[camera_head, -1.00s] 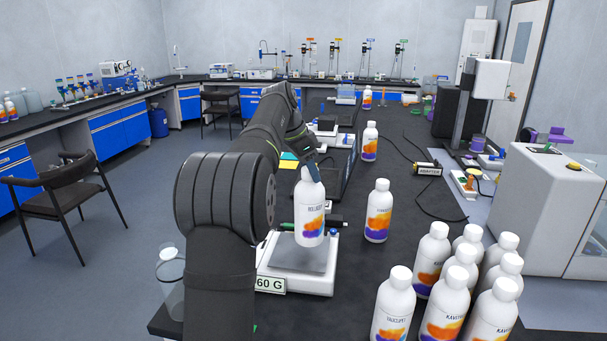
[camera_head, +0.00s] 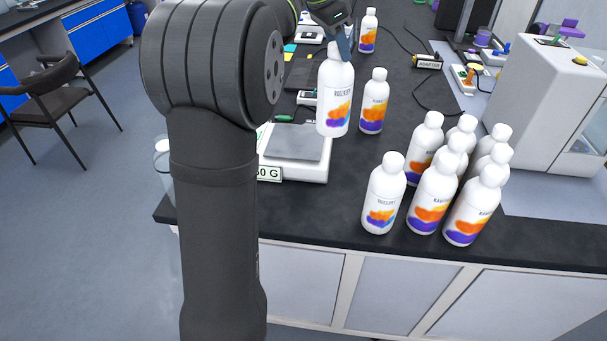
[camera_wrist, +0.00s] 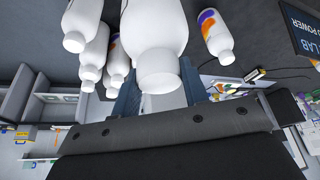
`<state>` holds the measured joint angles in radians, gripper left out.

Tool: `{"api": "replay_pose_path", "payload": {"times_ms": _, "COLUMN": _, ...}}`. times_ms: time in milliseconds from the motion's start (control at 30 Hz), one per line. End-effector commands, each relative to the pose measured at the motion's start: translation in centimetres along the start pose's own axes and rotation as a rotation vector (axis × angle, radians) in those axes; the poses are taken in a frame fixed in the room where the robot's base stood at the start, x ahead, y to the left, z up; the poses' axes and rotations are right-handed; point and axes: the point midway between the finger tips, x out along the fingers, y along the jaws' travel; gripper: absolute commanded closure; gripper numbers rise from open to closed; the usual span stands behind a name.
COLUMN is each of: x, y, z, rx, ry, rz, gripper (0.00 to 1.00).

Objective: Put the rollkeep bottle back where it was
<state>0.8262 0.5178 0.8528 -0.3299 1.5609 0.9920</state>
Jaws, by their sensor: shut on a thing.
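The rollkeep bottle (camera_head: 334,97) is white with an orange and purple label and hangs upright in the head view. My gripper (camera_head: 339,45) is shut on it near its cap. The bottle is held above the bench, at the right edge of the scale (camera_head: 296,147), whose pan is bare. In the wrist view the held bottle (camera_wrist: 158,45) shows cap towards me, between my gripper's fingers (camera_wrist: 160,97). Its base is hidden there.
A similar bottle (camera_head: 373,102) stands just right of the held one. Several like bottles stand grouped at the front right, the leftmost (camera_head: 384,195) near the bench edge. Another bottle (camera_head: 368,31) stands farther back. A white machine (camera_head: 549,97) is at the right.

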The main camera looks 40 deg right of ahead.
Motion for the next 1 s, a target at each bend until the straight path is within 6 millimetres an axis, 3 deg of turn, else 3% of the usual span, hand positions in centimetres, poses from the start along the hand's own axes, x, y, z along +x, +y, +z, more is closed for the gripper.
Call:
{"api": "replay_pose_path", "payload": {"times_ms": 267, "x": 0.1, "y": 6.7, "z": 1.8, "rx": 0.138, "ry": -0.002, "rz": 0.054, "gripper": 1.0}}
{"api": "replay_pose_path", "payload": {"times_ms": 700, "x": 2.0, "y": 18.7, "z": 7.3, "rx": 0.385, "ry": 0.001, "rz": 0.156, "gripper": 1.0}}
{"api": "replay_pose_path", "payload": {"times_ms": 833, "x": 2.6, "y": 21.0, "z": 8.7, "rx": 0.432, "ry": 0.003, "rz": 0.176, "gripper": 1.0}}
{"api": "replay_pose_path", "payload": {"times_ms": 1000, "x": 3.0, "y": 22.4, "z": 9.7, "rx": 0.461, "ry": 0.005, "rz": 0.188, "gripper": 1.0}}
